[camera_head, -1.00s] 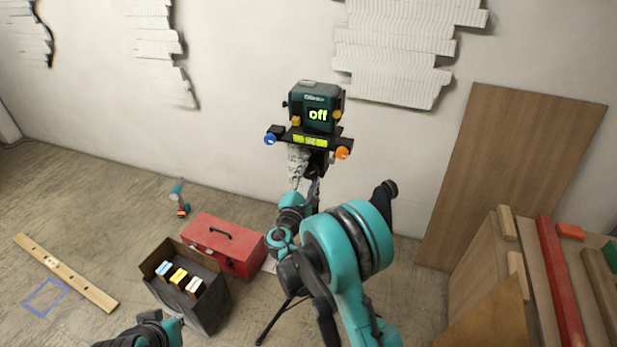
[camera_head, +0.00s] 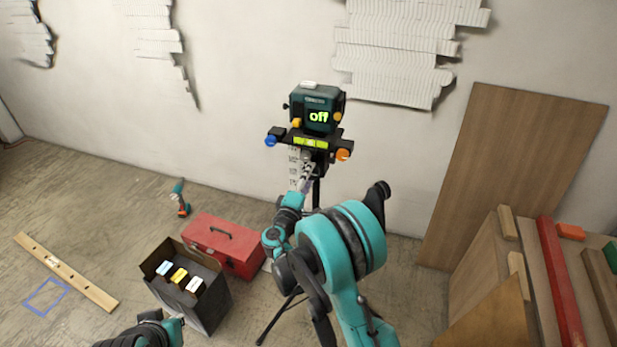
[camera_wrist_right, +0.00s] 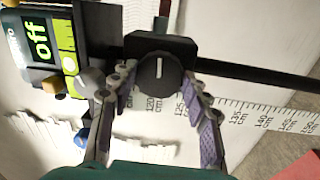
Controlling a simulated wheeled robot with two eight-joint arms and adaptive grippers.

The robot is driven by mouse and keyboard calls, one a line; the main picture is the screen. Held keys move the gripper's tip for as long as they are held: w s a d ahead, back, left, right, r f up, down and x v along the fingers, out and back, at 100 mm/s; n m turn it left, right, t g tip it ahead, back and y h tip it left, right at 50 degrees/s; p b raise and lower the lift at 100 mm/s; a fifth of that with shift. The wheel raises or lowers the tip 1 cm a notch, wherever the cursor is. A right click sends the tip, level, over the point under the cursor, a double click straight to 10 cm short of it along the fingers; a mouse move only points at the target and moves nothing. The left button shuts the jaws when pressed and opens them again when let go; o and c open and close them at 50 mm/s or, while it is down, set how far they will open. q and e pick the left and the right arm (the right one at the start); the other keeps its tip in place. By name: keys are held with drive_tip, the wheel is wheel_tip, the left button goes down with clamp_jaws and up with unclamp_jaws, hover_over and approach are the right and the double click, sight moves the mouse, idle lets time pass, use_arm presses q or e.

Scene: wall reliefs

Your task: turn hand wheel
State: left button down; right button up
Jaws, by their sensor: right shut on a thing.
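The hand wheel is a round black knob (camera_wrist_right: 159,74) with a white line on its face, on a dark block in the right wrist view. My right gripper (camera_wrist_right: 160,70) is shut on it, one finger on each side. In the head view my right gripper (camera_head: 307,163) is just below the green level device (camera_head: 317,107) on its tripod, and the knob is mostly hidden there. The device's screen reads "off", also in the wrist view (camera_wrist_right: 39,38). My left gripper (camera_head: 172,329) shows only partly at the bottom left, its fingers unclear.
A red toolbox (camera_head: 222,246), an open dark box (camera_head: 205,306) and a drill (camera_head: 180,198) are on the floor at left. A wooden panel (camera_head: 515,175) leans on the wall at right, near stacked boards (camera_head: 558,290). A measuring strip (camera_wrist_right: 265,117) runs behind the knob.

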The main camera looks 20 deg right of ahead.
idle(0.5)
drive_tip(key=o, duration=1.2)
drive_tip(key=shift+c, duration=0.2)
drive_tip(key=v, duration=1.2)
